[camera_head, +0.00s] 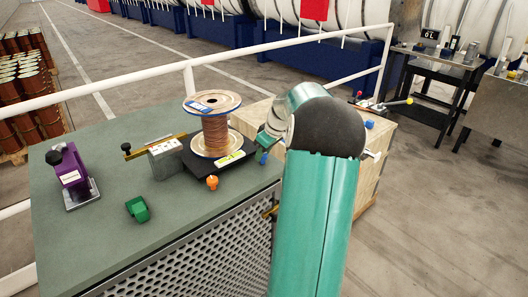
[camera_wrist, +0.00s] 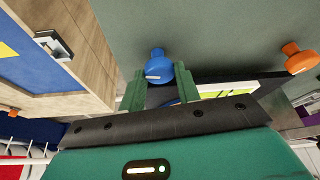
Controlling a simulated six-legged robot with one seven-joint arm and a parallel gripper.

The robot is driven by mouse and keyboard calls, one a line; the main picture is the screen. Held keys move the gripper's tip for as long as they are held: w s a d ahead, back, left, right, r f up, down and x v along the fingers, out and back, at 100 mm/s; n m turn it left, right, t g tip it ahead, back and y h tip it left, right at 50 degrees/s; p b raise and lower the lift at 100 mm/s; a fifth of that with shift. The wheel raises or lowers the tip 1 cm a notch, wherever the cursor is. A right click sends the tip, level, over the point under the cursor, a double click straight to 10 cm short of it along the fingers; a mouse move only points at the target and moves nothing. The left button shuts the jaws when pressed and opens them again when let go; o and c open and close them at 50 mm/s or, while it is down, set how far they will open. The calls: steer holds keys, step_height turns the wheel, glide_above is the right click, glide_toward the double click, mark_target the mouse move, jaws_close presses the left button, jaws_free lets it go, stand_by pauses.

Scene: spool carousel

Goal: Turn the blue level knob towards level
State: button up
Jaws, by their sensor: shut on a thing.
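The blue level knob (camera_wrist: 158,64) shows in the wrist view between the two green fingers of my gripper (camera_wrist: 160,80), which is shut on it. A pale mark shows on the knob's near side. In the head view a bit of the blue knob (camera_head: 263,158) shows at the right end of the black platform (camera_head: 205,171), below my gripper (camera_head: 265,143); the fingertips are mostly hidden there. A yellow-green level vial (camera_head: 230,160) lies on the platform's front edge, its bubble too small to read. It is partly seen behind my right finger in the wrist view (camera_wrist: 226,90).
A copper-wound spool (camera_head: 216,130) stands on the platform. An orange knob (camera_head: 212,182) is at the front. A grey block (camera_head: 165,158), a green object (camera_head: 138,209) and a purple device (camera_head: 72,172) stand on the green bench (camera_head: 100,235). A wooden crate (camera_head: 368,165) is at right.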

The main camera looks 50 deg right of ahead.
steer(key=m+h, duration=0.1)
steer(key=m, duration=0.1)
steer(key=m+h, duration=0.1)
steer(key=m, duration=0.1)
steer(key=m+g, duration=0.1)
steer(key=m, duration=0.2)
steer(key=shift+w+a+h, duration=0.15)
steer(key=shift+a+h, duration=0.15)
steer(key=shift+h, duration=0.1)
steer(key=m, duration=0.2)
steer(key=m+g+h, duration=0.1)
steer(key=m, duration=0.2)
steer(key=shift+g, duration=0.3)
steer(key=shift+m, duration=0.3)
steer(key=o, duration=0.9)
steer(key=shift+o, duration=0.2)
steer(key=shift+w, duration=0.1)
